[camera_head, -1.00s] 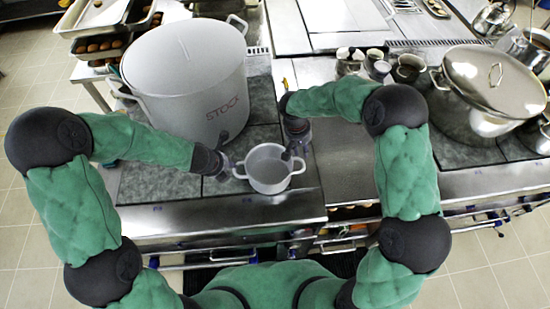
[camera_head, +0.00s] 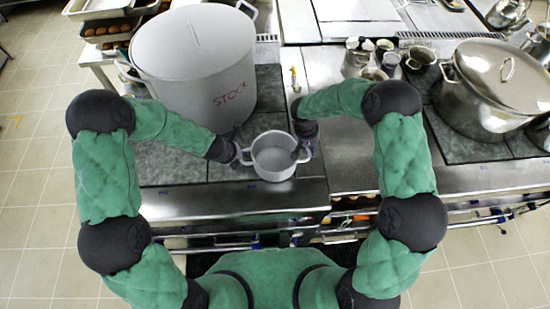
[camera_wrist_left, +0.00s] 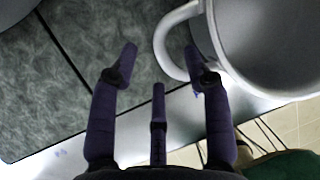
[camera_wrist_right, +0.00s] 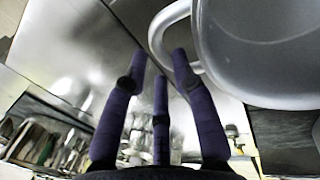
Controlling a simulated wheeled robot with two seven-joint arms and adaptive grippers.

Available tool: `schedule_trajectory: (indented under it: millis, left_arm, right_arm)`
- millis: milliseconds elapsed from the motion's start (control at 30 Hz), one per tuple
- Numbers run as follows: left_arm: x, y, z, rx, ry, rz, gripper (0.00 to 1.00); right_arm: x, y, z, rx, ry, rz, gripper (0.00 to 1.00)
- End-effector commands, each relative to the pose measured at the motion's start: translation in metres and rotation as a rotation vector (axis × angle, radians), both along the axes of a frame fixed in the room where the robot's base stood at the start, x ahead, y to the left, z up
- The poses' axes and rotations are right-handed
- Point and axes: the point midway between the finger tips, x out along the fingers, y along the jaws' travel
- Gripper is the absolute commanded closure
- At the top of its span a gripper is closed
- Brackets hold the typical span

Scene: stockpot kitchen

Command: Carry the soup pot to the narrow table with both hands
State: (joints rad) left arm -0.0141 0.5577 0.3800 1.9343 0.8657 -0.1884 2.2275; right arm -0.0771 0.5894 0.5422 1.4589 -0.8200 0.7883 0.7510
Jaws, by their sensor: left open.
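The soup pot (camera_head: 273,163), small and pale grey with two loop handles, stands upright at the front of the stove, just right of the big STOCK pot. My left gripper (camera_head: 238,154) is at its left handle. In the left wrist view the left gripper (camera_wrist_left: 160,55) is open, and the handle (camera_wrist_left: 162,45) shows between its spread fingers. My right gripper (camera_head: 302,148) is at the right handle. In the right wrist view the right gripper (camera_wrist_right: 160,60) has its fingers around the handle (camera_wrist_right: 157,35); whether they grip it is unclear. I cannot make out the narrow table.
The big STOCK pot (camera_head: 195,75) stands close behind my left forearm. A lidded steel pot (camera_head: 490,90) stands at the right. Small metal jugs (camera_head: 385,60) stand behind my right forearm. Trays with brown food (camera_head: 105,30) are at the back left. Tiled floor (camera_head: 35,200) is clear at the left.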

Motion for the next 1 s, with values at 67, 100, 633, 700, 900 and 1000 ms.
schedule_trajectory:
  millis: [67, 100, 633, 700, 900, 1000]
  left_arm:
    - [0.003, -0.002, -0.011, 0.0, 0.002, -0.001, 0.51]
    - [0.006, -0.003, -0.015, 0.0, 0.001, 0.0, 0.51]
    - [0.013, -0.006, -0.031, -0.001, 0.0, 0.0, 0.51]
    - [0.013, -0.006, -0.031, -0.001, 0.0, 0.0, 0.6]
    - [0.013, -0.006, -0.031, 0.0, 0.0, 0.0, 1.0]
    - [0.013, -0.006, -0.031, 0.0, 0.0, 0.0, 1.0]
  right_arm:
    - [-0.001, -0.002, -0.012, 0.001, 0.002, -0.001, 0.73]
    - [0.0, -0.003, -0.016, 0.0, 0.002, -0.001, 0.73]
    - [0.0, -0.006, -0.034, 0.001, -0.001, 0.0, 0.73]
    - [0.0, -0.006, -0.033, 0.001, -0.001, -0.001, 0.81]
    - [0.0, -0.006, -0.033, 0.001, -0.001, -0.001, 1.0]
    - [0.0, -0.006, -0.033, 0.001, -0.001, -0.001, 1.0]
